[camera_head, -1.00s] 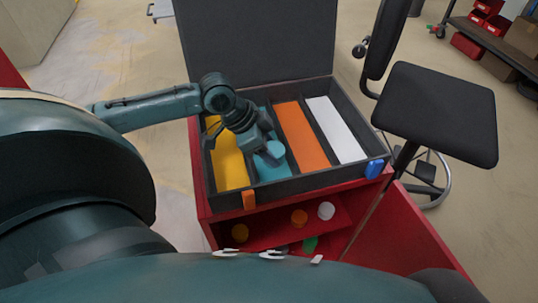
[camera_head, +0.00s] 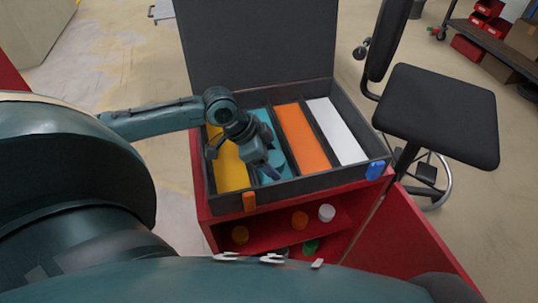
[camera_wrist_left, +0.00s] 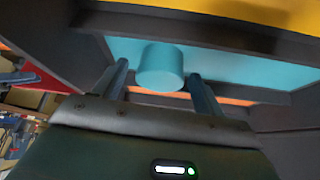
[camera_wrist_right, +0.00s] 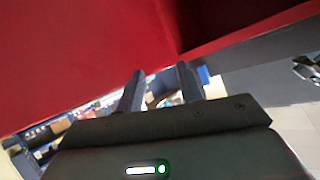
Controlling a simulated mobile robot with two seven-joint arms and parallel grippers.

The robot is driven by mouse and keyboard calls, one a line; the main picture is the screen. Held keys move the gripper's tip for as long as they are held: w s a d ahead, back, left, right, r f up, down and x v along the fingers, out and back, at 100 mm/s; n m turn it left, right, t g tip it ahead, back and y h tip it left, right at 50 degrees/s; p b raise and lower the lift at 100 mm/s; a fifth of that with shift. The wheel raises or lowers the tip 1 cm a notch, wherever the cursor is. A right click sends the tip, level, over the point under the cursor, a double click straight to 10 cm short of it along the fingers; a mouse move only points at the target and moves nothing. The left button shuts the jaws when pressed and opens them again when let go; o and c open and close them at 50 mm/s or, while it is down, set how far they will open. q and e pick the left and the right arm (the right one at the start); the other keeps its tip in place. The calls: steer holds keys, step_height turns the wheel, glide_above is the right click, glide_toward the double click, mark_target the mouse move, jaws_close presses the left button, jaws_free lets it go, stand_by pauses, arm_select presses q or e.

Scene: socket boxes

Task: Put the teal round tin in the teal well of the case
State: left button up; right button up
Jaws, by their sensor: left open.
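The teal round tin (camera_wrist_left: 160,68) rests on the teal floor of the teal well (camera_wrist_left: 225,66) in the left wrist view. In the head view the tin (camera_head: 277,157) is partly hidden by my left gripper (camera_head: 270,174), and the teal well (camera_head: 270,122) lies between the yellow and orange wells. My left gripper (camera_wrist_left: 157,69) is open, with one finger on each side of the tin and a visible gap to it. My right gripper (camera_wrist_right: 160,70) is open and empty in the right wrist view, near red panels; I cannot make it out in the head view.
The dark case (camera_head: 325,176) stands lid open on a red cabinet (camera_head: 208,222). It has yellow (camera_head: 230,168), orange (camera_head: 303,137) and white (camera_head: 336,130) wells. A shelf below holds orange (camera_head: 299,220), white (camera_head: 326,213) and green (camera_head: 311,246) pieces. A black chair (camera_head: 440,110) stands at right.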

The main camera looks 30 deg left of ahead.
arm_select(q)
steer(key=shift+r, duration=0.1)
steer(key=p+v, duration=0.2)
steer(key=v, duration=1)
